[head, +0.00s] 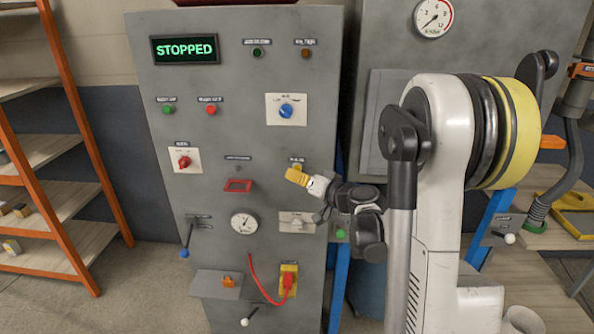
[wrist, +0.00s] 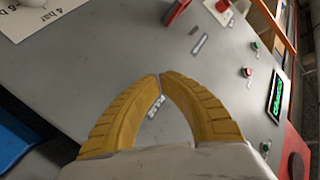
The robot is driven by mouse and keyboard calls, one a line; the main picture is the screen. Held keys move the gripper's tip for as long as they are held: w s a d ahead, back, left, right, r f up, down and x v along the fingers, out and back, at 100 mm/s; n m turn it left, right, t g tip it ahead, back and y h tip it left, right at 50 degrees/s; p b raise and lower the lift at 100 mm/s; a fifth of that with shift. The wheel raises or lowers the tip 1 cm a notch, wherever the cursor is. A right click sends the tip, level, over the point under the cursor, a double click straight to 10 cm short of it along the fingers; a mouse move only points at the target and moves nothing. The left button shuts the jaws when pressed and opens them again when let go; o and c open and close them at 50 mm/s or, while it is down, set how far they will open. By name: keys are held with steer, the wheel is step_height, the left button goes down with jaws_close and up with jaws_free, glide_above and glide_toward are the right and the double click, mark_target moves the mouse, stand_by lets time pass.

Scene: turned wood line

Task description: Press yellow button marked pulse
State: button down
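The grey control panel (head: 215,130) stands upright in front of me. A small yellow button (head: 298,167) shows at its right side, under a label too small to read, partly covered by my gripper. My gripper (head: 290,174) has yellow fingers and is just in front of the panel at this button. Whether it touches cannot be told. In the wrist view, the fingertips of my gripper (wrist: 160,76) meet with nothing held between them. A label (wrist: 157,104) shows through the gap behind the tips; the button itself is hidden there.
The display (head: 185,50) reads STOPPED. A blue knob (head: 286,111) sits above my gripper, a white-plated switch (head: 296,223) below, and a red guarded control (head: 237,186) to the left. A red-handled yellow switch (head: 289,281) is lower. Orange-framed shelves (head: 50,170) stand left.

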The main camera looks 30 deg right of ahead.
steer(key=s+a, duration=0.1)
steer(key=s, duration=0.1)
steer(key=s+a, duration=0.1)
steer(key=s, duration=0.1)
steer(key=shift+a+b, duration=0.3)
steer(key=shift+a, duration=0.1)
stand_by(0.7)
steer(key=s+a+n+g, duration=0.2)
steer(key=s+a+g, duration=0.1)
steer(key=s+a, duration=0.3)
steer(key=s+a+n+g, duration=0.1)
steer(key=s+a+g, duration=0.25)
steer(key=a, duration=0.55)
steer(key=s+a+f+n+g+h, duration=0.1)
steer(key=s+n+g+h, duration=0.1)
steer(key=s, duration=1.4)
steer(key=shift+s+a+f+h, duration=0.15)
steer(key=shift+s+f+h, duration=0.15)
steer(key=shift+h, duration=0.3)
